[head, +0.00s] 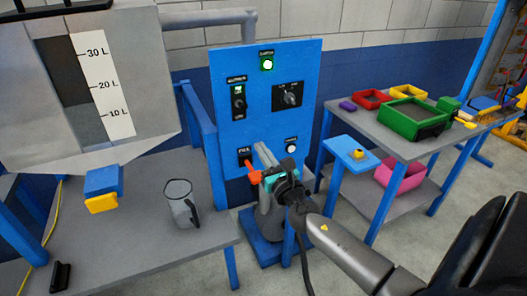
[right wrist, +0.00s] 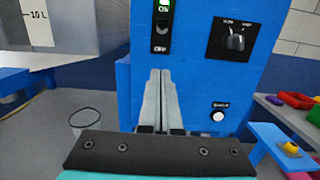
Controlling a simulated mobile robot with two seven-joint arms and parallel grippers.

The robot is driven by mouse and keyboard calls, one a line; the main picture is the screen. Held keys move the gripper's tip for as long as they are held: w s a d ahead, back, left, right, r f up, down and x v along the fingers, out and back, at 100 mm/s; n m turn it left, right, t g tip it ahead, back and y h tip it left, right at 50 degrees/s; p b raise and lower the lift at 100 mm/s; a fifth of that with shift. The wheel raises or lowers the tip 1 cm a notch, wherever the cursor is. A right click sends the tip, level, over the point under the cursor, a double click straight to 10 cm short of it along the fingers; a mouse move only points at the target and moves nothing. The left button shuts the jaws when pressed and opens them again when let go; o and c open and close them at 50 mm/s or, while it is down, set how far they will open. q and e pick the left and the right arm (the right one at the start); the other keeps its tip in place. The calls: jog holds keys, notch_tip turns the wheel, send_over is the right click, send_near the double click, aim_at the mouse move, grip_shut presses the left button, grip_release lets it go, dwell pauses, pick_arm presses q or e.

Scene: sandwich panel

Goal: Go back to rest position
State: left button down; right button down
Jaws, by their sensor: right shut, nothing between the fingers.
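My right gripper (head: 262,150) is in front of the lower part of the blue control panel (head: 222,65). Its two grey fingers lie side by side, shut and empty, and they also show in the right wrist view (right wrist: 160,95). They hide part of the panel between the red-orange lever (head: 249,169) under the FILL label and the white push button (head: 291,147). Whether the fingertips touch the panel I cannot tell. My left gripper is in neither view.
The panel has a lit green lamp (head: 266,64), an ON/OFF switch (head: 238,97) and a rotary knob (head: 289,95). A grey table (head: 140,245) with a clear jug (head: 180,203) is at left. A table with colored trays (head: 413,117) is at right.

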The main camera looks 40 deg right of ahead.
jog(key=shift+s+a, duration=0.1)
jog(key=shift+s, duration=0.25)
dwell(0.3)
jog(key=s+a+f+m+g+b, duration=0.1)
jog(key=s+f+m+g+b, duration=0.3)
jog(key=f, duration=0.9)
jog(key=s+a+f+m+g+y+p, duration=0.1)
jog(key=s+a+f+m+g, duration=0.15)
jog(key=s+f+m, duration=0.75)
jog(key=s+a+f+m+g+b, duration=0.15)
jog(key=f+g, duration=0.25)
jog(key=f, duration=1.2)
jog(key=s+a+f+m+g+y+b, duration=0.1)
jog(key=s+a+f+m, duration=0.3)
jog(key=s, duration=0.5)
jog(key=s+a+f+m+g+y+b, duration=0.1)
jog(key=s+a+f+m+g, duration=0.3)
jog(key=s+f, duration=0.5)
jog(key=s+a+f+m+g+y+b, duration=0.1)
jog(key=s+a+f+m+g+b, duration=0.1)
jog(key=s+f+m, duration=0.5)
jog(key=s+a+b, duration=0.1)
jog(key=s+a, duration=0.1)
jog(key=s, duration=0.2)
jog(key=shift+a+f, duration=0.2)
jog(key=shift+a, duration=0.1)
